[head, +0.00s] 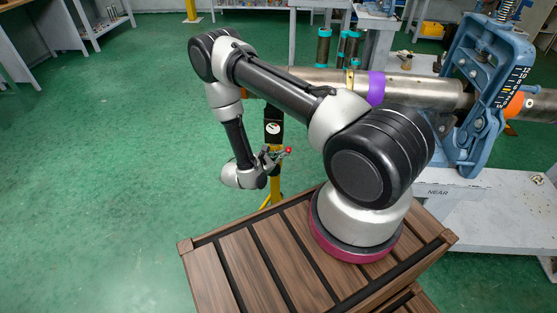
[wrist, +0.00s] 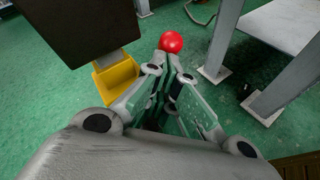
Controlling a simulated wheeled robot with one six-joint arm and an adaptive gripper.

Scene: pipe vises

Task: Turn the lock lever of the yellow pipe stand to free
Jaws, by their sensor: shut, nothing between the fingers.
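The yellow pipe stand (head: 275,186) stands on the floor beyond my wooden deck, under the long pipe. Its dark head (head: 272,126) carries a round white dial. The lock lever's red ball (head: 288,150) shows just right of my gripper (head: 275,157). In the wrist view the red ball (wrist: 171,42) is just past the tips of my gripper (wrist: 168,74), which is shut with nothing in it. The lever's rod is mostly hidden, and I cannot tell whether the fingers touch it. The stand's dark head (wrist: 75,35) and yellow part (wrist: 117,78) are close on the left.
A steel pipe (head: 425,93) with a purple band (head: 376,88) runs behind my arm into a blue vise (head: 480,85). A white bench (head: 480,205) marked NEAR stands at right. Grey legs (wrist: 215,55) show right in the wrist view. Green floor at left is clear.

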